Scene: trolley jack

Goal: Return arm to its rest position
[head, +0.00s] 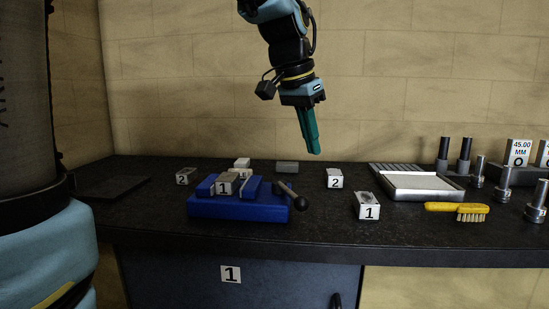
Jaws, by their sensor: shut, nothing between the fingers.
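My gripper (315,150) hangs in the air above the workbench (330,232), pointing down and slightly tilted. Its two teal fingers are together with nothing between them. It is apart from everything on the bench. My arm comes in from the top of the picture, with its upper links cut off by the frame edge.
A blue vise (238,207) with a black-knobbed lever (298,200) stands below left, holding a block labelled 1 (224,188). Loose blocks labelled 2 (335,179) and 1 (368,207), a metal tray (420,187), a yellow brush (457,209) and upright metal pins (536,205) lie rightward.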

